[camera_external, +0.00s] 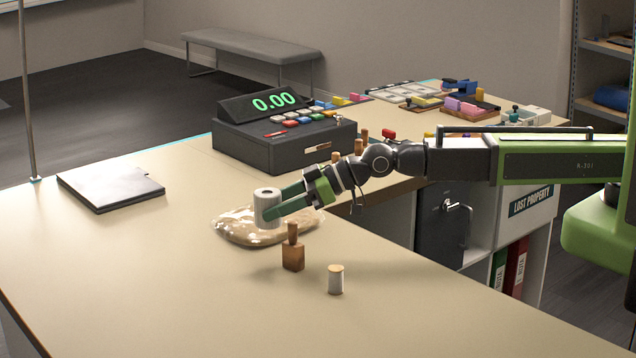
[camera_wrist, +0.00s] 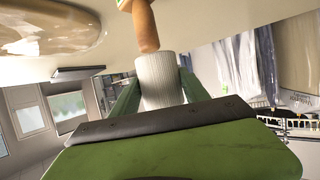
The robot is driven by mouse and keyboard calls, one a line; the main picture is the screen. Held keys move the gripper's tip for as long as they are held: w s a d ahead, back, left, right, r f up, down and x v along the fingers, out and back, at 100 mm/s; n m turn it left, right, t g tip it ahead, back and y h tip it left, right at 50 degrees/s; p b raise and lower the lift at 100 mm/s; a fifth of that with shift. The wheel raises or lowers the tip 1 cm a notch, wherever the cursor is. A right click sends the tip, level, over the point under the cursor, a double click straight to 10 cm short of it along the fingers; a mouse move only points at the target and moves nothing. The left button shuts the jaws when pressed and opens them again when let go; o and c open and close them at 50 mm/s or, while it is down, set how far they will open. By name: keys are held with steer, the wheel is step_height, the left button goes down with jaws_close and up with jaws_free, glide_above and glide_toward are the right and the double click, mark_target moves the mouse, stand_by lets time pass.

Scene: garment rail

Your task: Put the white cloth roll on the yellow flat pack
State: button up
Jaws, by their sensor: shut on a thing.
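The white cloth roll (camera_external: 267,207) is upright between the green fingers of my gripper (camera_external: 280,204), which is shut on it. The roll also shows in the wrist view (camera_wrist: 160,80), between the two fingers. A flat pack in clear, shiny wrap, yellowish tan (camera_external: 235,230), lies on the counter. In the external view the roll overlaps the pack; the gap between them is unclear. In the wrist view the pack (camera_wrist: 45,28) is off to the upper left, apart from the roll.
A wooden-handled stamp (camera_external: 293,255) stands close in front of the pack, and a small white cylinder with a tan top (camera_external: 336,280) stands nearer. A black cash register (camera_external: 285,140) is behind. A grey folder (camera_external: 110,187) lies left. The counter's left front is clear.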

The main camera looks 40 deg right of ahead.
steer(key=w+d+r+m+t+h+p, duration=0.1)
steer(key=w+d, duration=0.4)
steer(key=d, duration=0.5)
steer(key=w+d+r+m+t+p, duration=0.15)
steer(key=w+d, duration=0.35)
steer(key=d, duration=0.5)
steer(key=w+d+r+h+p, duration=0.15)
steer(key=w+d, duration=0.35)
steer(key=d, duration=0.5)
steer(key=shift+y, duration=0.25)
steer(key=a+f+b, duration=0.2)
steer(key=a, duration=0.2)
steer(key=s+a+f+b, duration=0.1)
steer(key=a+f+b, duration=0.1)
steer(key=a+b, duration=0.1)
steer(key=a+f+b, duration=0.2)
steer(key=a+f, duration=0.1)
steer(key=a, duration=0.1)
steer(key=shift+s+a+b, duration=0.15)
steer(key=shift+a+b, duration=0.2)
steer(key=shift+b, duration=0.05)
steer(key=shift+a, duration=0.2)
step_height(320, 180, down, 4)
steer(key=b, duration=0.4)
steer(key=shift+f, duration=0.2)
steer(key=shift+r, duration=0.25)
steer(key=shift+f, duration=0.15)
steer(key=o, duration=1.4)
